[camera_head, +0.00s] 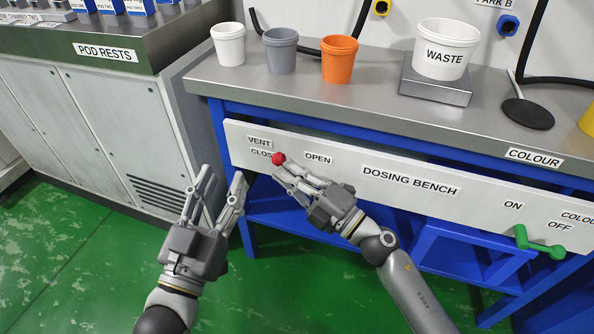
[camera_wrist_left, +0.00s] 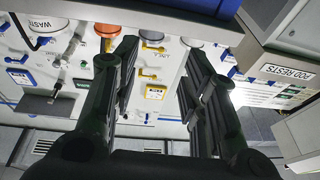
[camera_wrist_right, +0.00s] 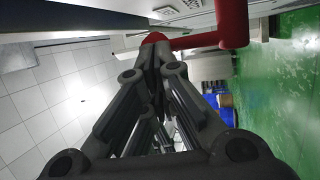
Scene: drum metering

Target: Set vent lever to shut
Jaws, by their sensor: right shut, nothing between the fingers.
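The vent lever (camera_head: 278,158) shows as a red knob on the white front panel of the dosing bench, between the CLOSED and OPEN labels, partly covering the end of the CLOSED label. In the right wrist view, the red lever (camera_wrist_right: 233,22) has a thick bar and an arm reaching across behind my fingertips. My right gripper (camera_head: 281,173) is shut and empty, its tips right by the knob; I cannot tell whether they touch. My left gripper (camera_head: 226,175) is open and empty, left of the lever and in front of the panel's left end.
A green lever (camera_head: 538,243) sits at the panel's right by ON and OFF. On the bench top are white, grey and orange cups (camera_head: 340,60) and a WASTE bucket (camera_head: 445,50) on a scale. A pod rests cabinet (camera_head: 110,110) stands left. Green floor lies open at lower left.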

